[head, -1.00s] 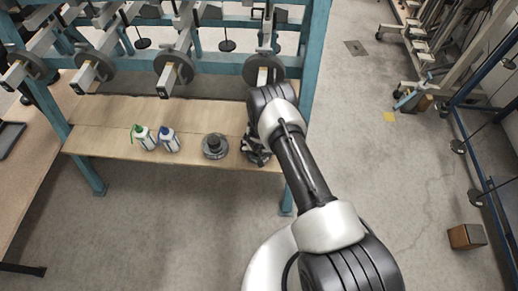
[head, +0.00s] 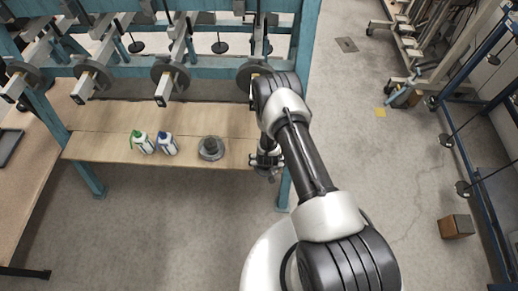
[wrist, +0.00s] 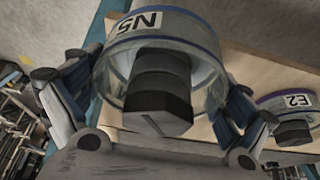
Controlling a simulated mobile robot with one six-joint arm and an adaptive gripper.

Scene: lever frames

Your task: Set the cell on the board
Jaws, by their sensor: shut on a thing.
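My gripper (head: 266,165) is at the right end of the wooden board (head: 105,148), overlapping its front edge in the head view. In the wrist view my gripper (wrist: 152,100) is shut on a round cell (wrist: 190,45), a pale ring with a dark stepped core and a label that seems to read N5. One finger is on each side of the cell. The held cell is not clear in the head view. A second round cell (head: 211,148) stands on the board left of my gripper. It shows in the wrist view (wrist: 290,102) with an E2 label.
A blue frame (head: 303,95) with lever arms and grey discs (head: 170,73) rises behind and above the board. A brown box (head: 456,226) lies on the floor at right.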

